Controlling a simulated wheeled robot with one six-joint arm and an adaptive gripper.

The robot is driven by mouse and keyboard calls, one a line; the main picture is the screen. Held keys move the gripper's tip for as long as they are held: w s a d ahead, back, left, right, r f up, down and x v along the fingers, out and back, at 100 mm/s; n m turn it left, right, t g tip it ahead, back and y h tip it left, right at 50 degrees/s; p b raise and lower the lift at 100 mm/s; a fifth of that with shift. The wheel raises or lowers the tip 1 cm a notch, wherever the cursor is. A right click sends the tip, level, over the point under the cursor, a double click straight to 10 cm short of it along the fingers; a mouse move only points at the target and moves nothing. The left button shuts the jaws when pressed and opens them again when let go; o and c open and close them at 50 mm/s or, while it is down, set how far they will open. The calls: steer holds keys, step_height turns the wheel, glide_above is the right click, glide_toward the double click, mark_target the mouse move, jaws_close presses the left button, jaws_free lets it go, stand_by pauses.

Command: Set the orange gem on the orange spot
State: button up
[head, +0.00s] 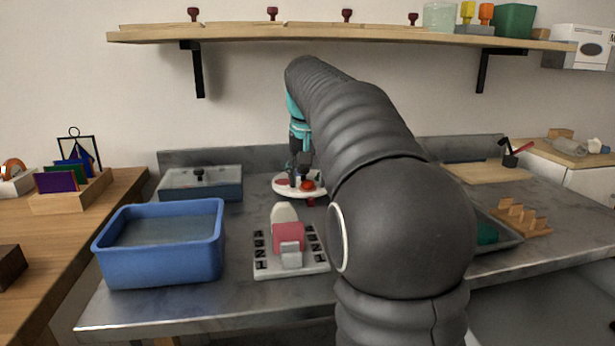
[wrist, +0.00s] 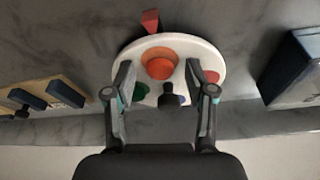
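A round white plate (wrist: 200,51) lies on the grey bench, and it also shows in the head view (head: 284,193) beyond my arm. An orange gem (wrist: 159,68) sits on the plate in the wrist view, over a lighter orange spot (wrist: 162,52) that shows around its far edge. The gem also shows as an orange-red lump in the head view (head: 307,185). My gripper (wrist: 159,82) is open, its two fingers apart on either side of the gem's near edge, with no visible contact. In the head view my gripper is partly hidden by my arm.
The plate also carries a black knob (wrist: 168,99), a red spot (wrist: 211,77) and a green spot (wrist: 140,91). A red piece (wrist: 150,21) lies just off the plate. A blue tub (head: 160,262) and a grey slotted block (head: 272,265) stand nearer on the bench.

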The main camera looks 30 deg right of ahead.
steer(key=shift+r, duration=0.1)
steer(key=p+v, duration=0.2)
steer(key=v, duration=1)
steer(key=shift+p, duration=0.3)
steer(key=shift+s+a, duration=0.1)
